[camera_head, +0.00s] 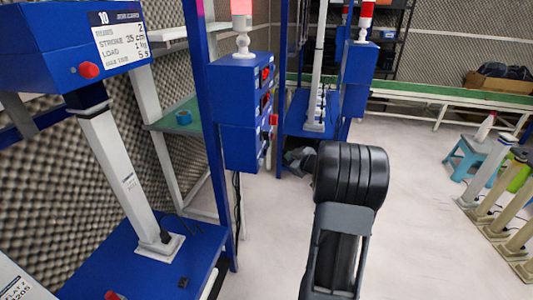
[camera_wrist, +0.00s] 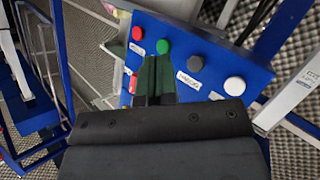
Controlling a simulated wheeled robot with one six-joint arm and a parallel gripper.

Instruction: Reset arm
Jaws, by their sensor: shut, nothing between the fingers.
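My black arm rises in the lower middle of the head view, and its end is hidden there behind its own links. In the wrist view my gripper (camera_wrist: 156,80) is shut and empty, its dark fingers pointing at a blue button panel (camera_wrist: 235,68). The panel has a red button (camera_wrist: 137,33), a green button (camera_wrist: 163,46), a dark grey button (camera_wrist: 195,63) and a white button (camera_wrist: 234,86). The fingers overlap the panel's lower left part in the picture. I cannot tell whether they touch it.
A blue test stand with a white column (camera_head: 122,170) stands at the left. A blue box (camera_head: 243,110) hangs on a blue post. A blue stool (camera_head: 470,155) and several upright posts stand at the right. The pale floor (camera_head: 415,215) right of my arm is clear.

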